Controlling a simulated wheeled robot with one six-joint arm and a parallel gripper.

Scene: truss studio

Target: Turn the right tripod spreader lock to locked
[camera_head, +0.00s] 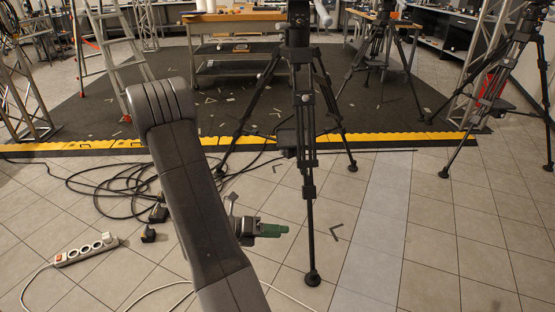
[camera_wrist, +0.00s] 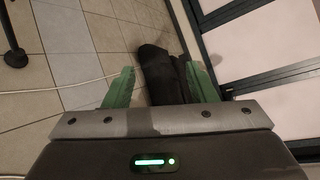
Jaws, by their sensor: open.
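A black tripod (camera_head: 304,95) stands in the middle of the head view, its legs spread. A spreader-like crosspiece (camera_head: 288,138) shows partway up it. Another black tripod (camera_head: 510,60) stands at the right edge. I cannot make out the lock or its setting on either. My gripper (camera_head: 285,229), with green fingers, points right, low and just left of the middle tripod's front leg in this view. In the wrist view my gripper (camera_wrist: 160,68) is open, and a dark rounded piece (camera_wrist: 157,72) shows between the fingers. I cannot tell what it is or whether they touch it.
Black cables (camera_head: 105,185) and a power strip (camera_head: 86,249) lie on the tiles at left. A yellow-edged dark mat (camera_head: 400,139) lies behind, with a ladder (camera_head: 115,50), a cart (camera_head: 235,68) and a further tripod (camera_head: 380,45). Tiles at front right are clear.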

